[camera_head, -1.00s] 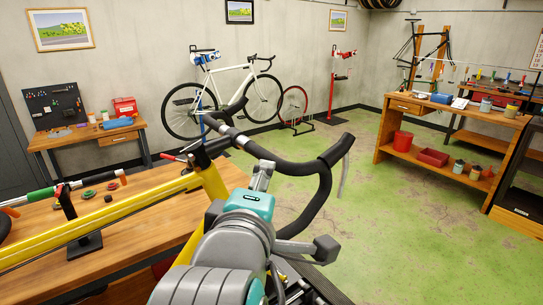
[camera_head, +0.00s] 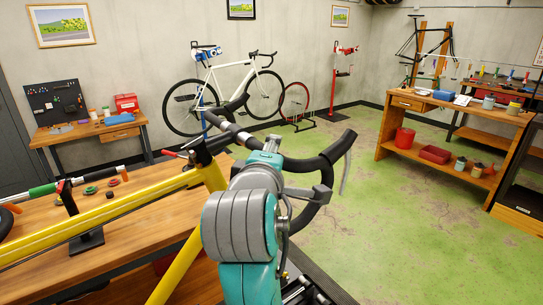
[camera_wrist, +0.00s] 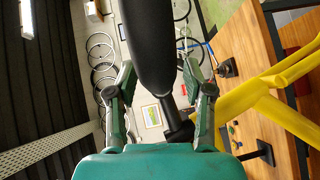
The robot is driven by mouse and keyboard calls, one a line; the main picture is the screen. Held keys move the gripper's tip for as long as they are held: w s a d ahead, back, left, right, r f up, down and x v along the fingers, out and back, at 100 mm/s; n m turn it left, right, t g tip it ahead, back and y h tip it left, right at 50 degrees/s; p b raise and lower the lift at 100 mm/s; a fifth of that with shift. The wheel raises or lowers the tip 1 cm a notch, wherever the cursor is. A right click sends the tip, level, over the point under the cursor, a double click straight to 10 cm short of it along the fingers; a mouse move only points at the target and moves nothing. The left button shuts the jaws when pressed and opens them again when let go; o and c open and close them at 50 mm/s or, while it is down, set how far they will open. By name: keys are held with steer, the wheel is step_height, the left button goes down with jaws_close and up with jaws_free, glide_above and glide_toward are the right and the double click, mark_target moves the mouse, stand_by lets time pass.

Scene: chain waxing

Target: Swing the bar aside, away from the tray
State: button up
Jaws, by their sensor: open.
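The black handlebar (camera_head: 331,158) of the yellow bike frame (camera_head: 122,210) curves out over the floor to the right of the wooden bench. In the wrist view, a thick black bar (camera_wrist: 147,35), seemingly part of that handlebar, runs down between the two fingers of my gripper (camera_wrist: 157,82). The gripper is open, with a finger on each side and a visible gap at each. In the head view my own arm hides most of the gripper and the near part of the handlebar. I cannot tell which thing is the tray.
The wooden bench (camera_head: 165,242) holds small round parts (camera_head: 91,190) and a black stand (camera_head: 86,240). A red open box (camera_head: 435,154) and a red bucket (camera_head: 404,138) stand on the right workbench's lower shelf. The green floor (camera_head: 400,235) between is clear.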

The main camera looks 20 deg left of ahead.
jaws_close()
